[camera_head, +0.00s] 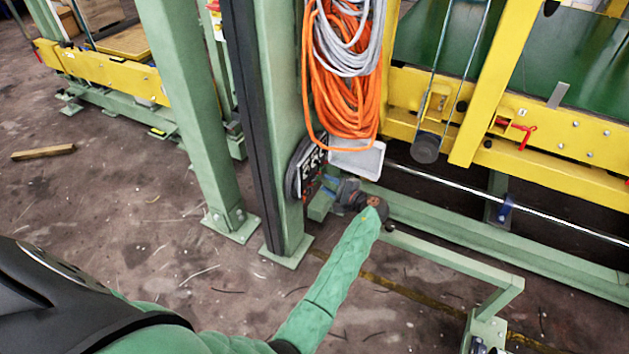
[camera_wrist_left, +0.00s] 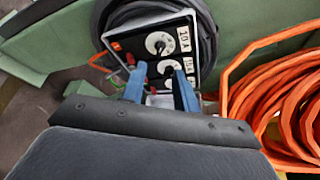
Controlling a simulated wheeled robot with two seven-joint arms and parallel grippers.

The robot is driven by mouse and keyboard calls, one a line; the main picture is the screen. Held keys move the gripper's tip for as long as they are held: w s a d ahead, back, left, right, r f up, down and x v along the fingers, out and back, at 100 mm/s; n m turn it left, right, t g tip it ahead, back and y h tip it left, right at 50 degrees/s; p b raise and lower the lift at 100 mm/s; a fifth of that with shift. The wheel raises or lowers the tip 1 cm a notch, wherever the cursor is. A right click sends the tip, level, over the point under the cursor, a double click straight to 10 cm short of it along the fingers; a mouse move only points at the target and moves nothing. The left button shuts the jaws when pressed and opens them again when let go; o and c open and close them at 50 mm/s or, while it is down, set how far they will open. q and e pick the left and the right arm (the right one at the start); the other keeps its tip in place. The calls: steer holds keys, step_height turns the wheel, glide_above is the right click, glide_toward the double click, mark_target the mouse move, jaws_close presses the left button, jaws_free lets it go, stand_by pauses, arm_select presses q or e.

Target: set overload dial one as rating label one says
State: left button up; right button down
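A label beside the upper dial (camera_wrist_left: 184,39) seems to read 10 A. Smaller labels near the lower dial are hard to read. Which dial is number one I cannot tell. My left gripper (camera_wrist_left: 160,88) has its two blue fingers apart in front of the panel's lower part. In the head view the left gripper (camera_head: 345,193) is beside the panel (camera_head: 308,168).
Orange cable coils (camera_head: 343,85) and a grey coil (camera_head: 345,40) hang beside the panel above a pale tray (camera_head: 357,158). Green posts (camera_head: 190,110) and yellow machine beams (camera_head: 560,165) stand around. A low green rail (camera_head: 450,260) is right of my arm.

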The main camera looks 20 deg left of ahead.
mark_target(309, 173)
arm_select(q)
steer(key=b+x, duration=0.2)
steer(key=x, duration=0.5)
steer(key=shift+a+b, duration=0.25)
steer(key=shift+b, duration=0.05)
steer(key=shift+f, duration=0.15)
steer(key=shift+c, duration=0.2)
jaws_close()
